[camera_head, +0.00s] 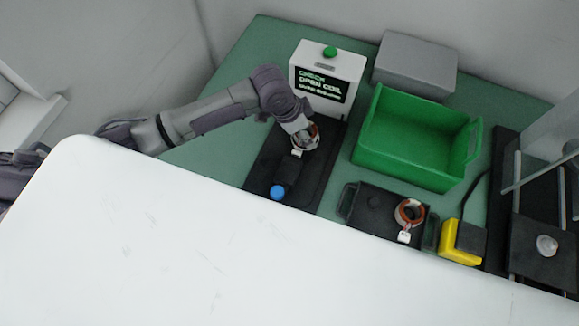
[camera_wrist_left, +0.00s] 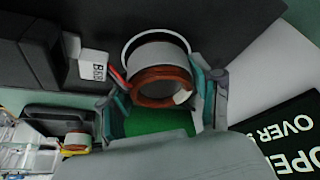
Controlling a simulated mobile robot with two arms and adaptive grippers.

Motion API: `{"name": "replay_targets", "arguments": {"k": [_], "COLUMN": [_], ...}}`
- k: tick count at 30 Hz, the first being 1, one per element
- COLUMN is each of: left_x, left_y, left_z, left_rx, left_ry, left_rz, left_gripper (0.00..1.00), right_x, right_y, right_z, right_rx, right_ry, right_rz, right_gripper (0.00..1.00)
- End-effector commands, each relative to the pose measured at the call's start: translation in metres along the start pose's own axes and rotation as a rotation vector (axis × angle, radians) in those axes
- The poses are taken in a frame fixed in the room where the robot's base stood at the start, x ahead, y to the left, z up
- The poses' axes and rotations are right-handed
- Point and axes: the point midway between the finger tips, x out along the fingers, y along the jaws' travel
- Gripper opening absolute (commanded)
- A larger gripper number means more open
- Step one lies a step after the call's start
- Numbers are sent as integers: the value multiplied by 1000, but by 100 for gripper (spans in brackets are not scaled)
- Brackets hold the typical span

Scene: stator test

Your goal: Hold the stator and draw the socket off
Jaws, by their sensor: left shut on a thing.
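A stator, a grey ring with copper windings (camera_wrist_left: 160,82), stands in a round white-rimmed seat on the black test base (camera_head: 325,165). The stator (camera_head: 312,137) is partly hidden by my arm in the head view. My left gripper (camera_wrist_left: 161,92) is shut on it, one finger on each side. Red and dark leads run from the stator to a white labelled plug (camera_wrist_left: 93,64), also seen in the head view (camera_head: 296,153). A black block (camera_wrist_left: 42,50), apparently the socket, is beside the plug; I cannot tell whether they are joined. My right gripper is not in view.
A white tester (camera_head: 327,72) with a green button stands behind the base. A green bin (camera_head: 405,140) and grey box (camera_head: 415,67) are to its right. A second stator (camera_head: 399,215) with a white plug lies on a black tray (camera_head: 362,208). A blue knob (camera_head: 278,192) is in front.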

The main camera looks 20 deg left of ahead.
Motion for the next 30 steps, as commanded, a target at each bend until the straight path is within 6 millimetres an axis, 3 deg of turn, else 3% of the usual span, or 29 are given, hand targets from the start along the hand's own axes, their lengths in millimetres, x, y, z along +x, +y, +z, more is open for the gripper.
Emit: {"name": "replay_targets", "arguments": {"k": [3, 4, 9, 21, 26, 30], "left_x": [0, 0, 0, -4, -27, -59], "left_y": [0, 0, 0, 0, -1, -1], "left_z": [0, 0, 0, 0, 0, 0], "left_rx": [0, 0, 0, 0, 2, 3], "left_ry": [1, 1, 0, 2, 2, 2], "left_rz": [1, 1, 1, 0, -2, -3], "left_gripper": [12, 65, 93, 93, 93, 93], "right_x": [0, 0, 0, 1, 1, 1], "right_y": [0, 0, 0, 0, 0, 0], "right_z": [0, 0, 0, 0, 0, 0], "right_rx": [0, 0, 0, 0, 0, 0], "right_ry": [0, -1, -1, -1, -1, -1], "right_rz": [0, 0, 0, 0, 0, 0], "right_gripper": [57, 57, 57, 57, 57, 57]}}
